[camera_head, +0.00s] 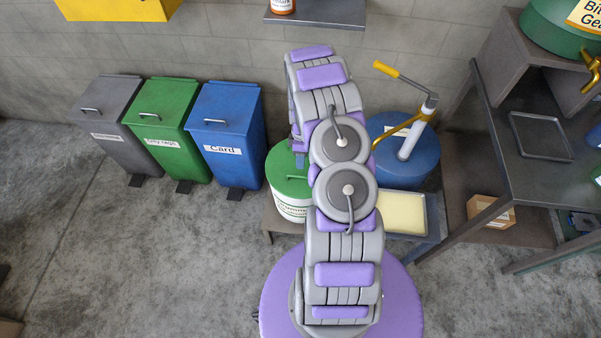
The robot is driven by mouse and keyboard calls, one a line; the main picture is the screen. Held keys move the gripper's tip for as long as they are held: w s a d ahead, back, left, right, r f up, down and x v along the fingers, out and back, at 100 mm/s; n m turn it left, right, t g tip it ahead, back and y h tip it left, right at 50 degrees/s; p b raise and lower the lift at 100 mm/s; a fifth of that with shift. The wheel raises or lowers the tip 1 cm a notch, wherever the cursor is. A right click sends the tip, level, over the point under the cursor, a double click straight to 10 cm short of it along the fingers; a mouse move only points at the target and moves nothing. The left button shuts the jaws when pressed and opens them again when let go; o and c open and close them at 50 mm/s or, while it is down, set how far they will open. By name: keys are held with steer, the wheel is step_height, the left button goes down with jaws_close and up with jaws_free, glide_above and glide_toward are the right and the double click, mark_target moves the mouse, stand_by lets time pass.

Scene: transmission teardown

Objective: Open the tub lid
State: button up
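The tub (291,208) is white with a printed label on its front, partly legible. Its green lid (284,170) sits on top and looks closed, with a dark green handle (299,179) on it. My arm stands in front and covers the right side of the tub and lid. The end of my arm reaches down behind its own links, and what shows of my gripper (299,159) is a small bluish part over the back right of the lid. Its fingers are mostly hidden, so I cannot tell whether they are open or touch the lid.
A blue drum (407,165) with a yellow-handled pump (411,120) and a tray of pale yellow stuff (403,212) stand right of the tub. Grey (104,110), green (164,130) and blue bins (226,135) stand left. A dark workbench (500,130) is at right. The left floor is clear.

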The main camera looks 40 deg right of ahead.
steer(key=b, duration=0.1)
glide_above(300, 180)
step_height(300, 180, down, 7)
steer(key=shift+d+f, duration=0.1)
steer(key=shift+d, duration=0.05)
jaws_close()
stand_by(0.3)
stand_by(0.4)
